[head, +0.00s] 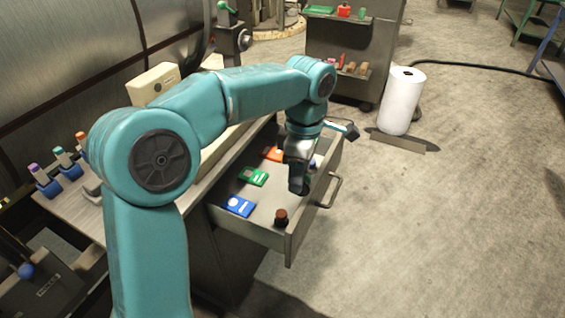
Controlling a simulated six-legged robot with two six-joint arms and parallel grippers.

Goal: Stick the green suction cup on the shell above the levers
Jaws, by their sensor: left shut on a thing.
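My left gripper (299,186) points down into the open drawer (270,237), between a dark red knob-like piece (281,217) and a small blue piece (312,163). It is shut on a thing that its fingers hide. No green suction cup shows clearly. Several levers (60,163) with purple, teal and orange handles stand on blue bases on the bench at the left. The grey ribbed metal shell (60,60) rises behind and above them. My right gripper is not in view.
Blue (239,206), green (254,177) and orange (272,154) flat packs lie in the drawer. The drawer's handle (330,190) sticks out to the right. A beige box (153,83) stands on the bench. A white roll (402,100) stands on the floor, which is otherwise mostly clear at the right.

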